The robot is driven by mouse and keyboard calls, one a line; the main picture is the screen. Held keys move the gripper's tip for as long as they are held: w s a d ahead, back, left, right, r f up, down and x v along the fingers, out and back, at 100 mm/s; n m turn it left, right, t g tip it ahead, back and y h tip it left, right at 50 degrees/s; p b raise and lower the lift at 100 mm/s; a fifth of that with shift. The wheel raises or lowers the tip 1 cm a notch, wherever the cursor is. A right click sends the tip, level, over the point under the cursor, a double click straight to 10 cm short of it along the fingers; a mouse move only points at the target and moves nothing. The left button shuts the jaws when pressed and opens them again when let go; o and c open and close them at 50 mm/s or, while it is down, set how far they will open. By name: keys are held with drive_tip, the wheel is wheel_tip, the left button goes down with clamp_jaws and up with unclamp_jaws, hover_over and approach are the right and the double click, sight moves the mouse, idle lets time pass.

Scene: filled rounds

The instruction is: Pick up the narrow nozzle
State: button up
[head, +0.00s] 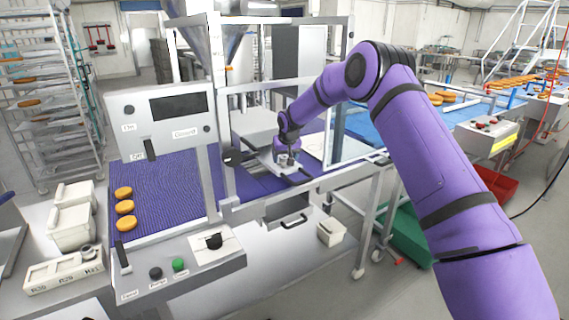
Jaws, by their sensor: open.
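My gripper (285,162) is at the end of my purple arm, pointing down inside the frame of the filling machine, over the purple belt. It is small in the head view; its jaws are open. Small grey metal parts show around the fingertips, and I cannot tell whether one is a nozzle. A grey ring-shaped part (88,252), perhaps a nozzle, sits in the right end of a white labelled holder (55,274) at lower left, far from my gripper. I cannot tell which part is the narrow nozzle.
The machine's uprights and control panel (163,118) stand left of my gripper. Several orange-brown rounds (125,208) lie on the belt (158,185) at left. White bins (72,222) stand beside it. A clear guard panel stands right of my gripper.

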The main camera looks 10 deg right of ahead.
drive_tip(key=shift+w+f, duration=0.15)
drive_tip(key=shift+f, duration=0.25)
drive_tip(key=c, duration=1)
drive_tip(key=shift+r, duration=0.1)
drive_tip(key=shift+c, duration=0.2)
